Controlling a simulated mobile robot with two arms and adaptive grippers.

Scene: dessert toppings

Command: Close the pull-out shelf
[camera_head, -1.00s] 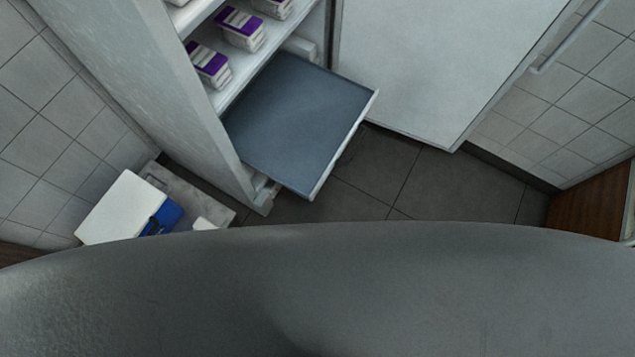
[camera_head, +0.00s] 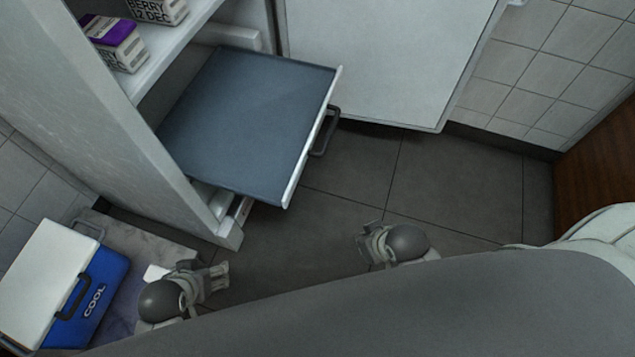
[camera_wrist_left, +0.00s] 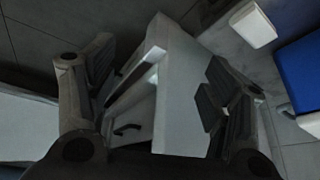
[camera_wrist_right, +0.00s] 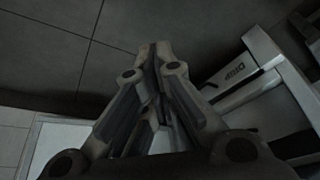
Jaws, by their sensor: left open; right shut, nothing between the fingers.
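The pull-out shelf (camera_head: 250,125) is a flat blue-grey tray with a white front edge. It sticks well out of the white cabinet (camera_head: 135,130) near its bottom. A dark handle (camera_head: 327,132) is on its front. My left gripper (camera_head: 222,277) is open and empty, below and apart from the shelf. In the left wrist view the cabinet's lower part (camera_wrist_left: 180,95) shows between its fingers (camera_wrist_left: 160,85). My right gripper (camera_head: 364,240) is to the right, apart from the shelf. In the right wrist view its fingertips (camera_wrist_right: 154,50) meet with nothing between them.
A blue cooler box (camera_head: 95,290) with a white lid stands at the lower left. Purple-topped tubs (camera_head: 112,42) sit on an upper cabinet shelf. The open white door (camera_head: 385,60) is at the back. Dark floor (camera_head: 440,190) is clear before the shelf.

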